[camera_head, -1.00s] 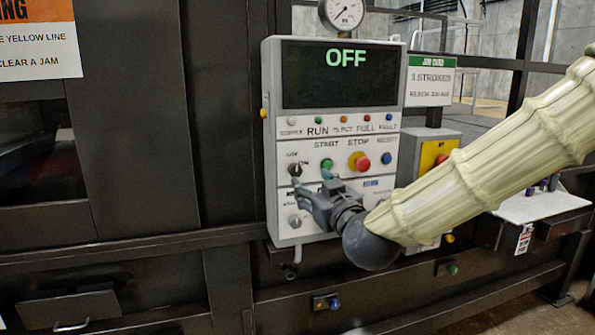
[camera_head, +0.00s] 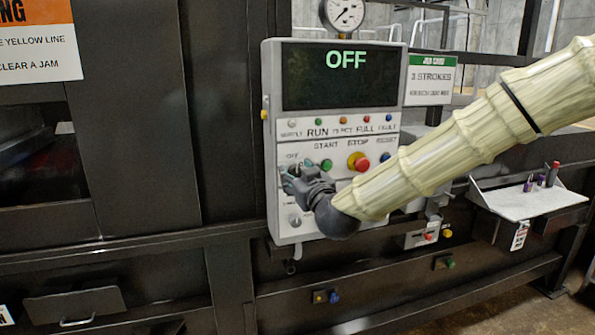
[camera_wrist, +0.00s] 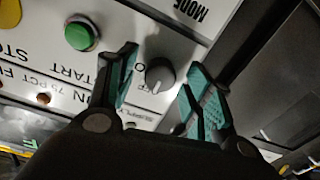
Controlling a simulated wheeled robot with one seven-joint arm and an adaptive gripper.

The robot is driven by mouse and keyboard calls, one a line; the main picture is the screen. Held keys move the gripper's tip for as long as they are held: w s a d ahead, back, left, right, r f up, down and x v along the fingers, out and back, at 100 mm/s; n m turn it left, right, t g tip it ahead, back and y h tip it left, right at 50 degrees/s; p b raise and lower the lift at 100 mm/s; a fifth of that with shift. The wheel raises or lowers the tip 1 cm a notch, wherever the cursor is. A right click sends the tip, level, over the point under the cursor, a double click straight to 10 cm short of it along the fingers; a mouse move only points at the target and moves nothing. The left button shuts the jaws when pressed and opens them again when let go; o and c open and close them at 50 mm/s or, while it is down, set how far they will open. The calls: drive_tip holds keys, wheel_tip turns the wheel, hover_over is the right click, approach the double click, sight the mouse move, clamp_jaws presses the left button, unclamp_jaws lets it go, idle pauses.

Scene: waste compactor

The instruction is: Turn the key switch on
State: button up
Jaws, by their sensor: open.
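The control panel (camera_head: 340,140) has a dark display (camera_head: 340,75) reading OFF. The key switch (camera_wrist: 160,75) is a grey round knob on the panel, seen in the wrist view. In the head view my gripper mostly hides it, below an OFF label (camera_head: 292,156). My gripper (camera_head: 292,174) is at the panel's lower left. In the wrist view its open teal-padded fingers (camera_wrist: 160,70) stand on either side of the knob, with visible gaps; I cannot tell if they reach its depth.
The green START button (camera_head: 326,165) is close to my gripper and also shows in the wrist view (camera_wrist: 81,37). The red STOP button (camera_head: 361,165) on yellow is further right. Another knob (camera_head: 294,219) is below. A white shelf (camera_head: 530,203) stands at the right.

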drive_tip(key=shift+w, duration=0.15)
drive_tip(key=c, duration=1)
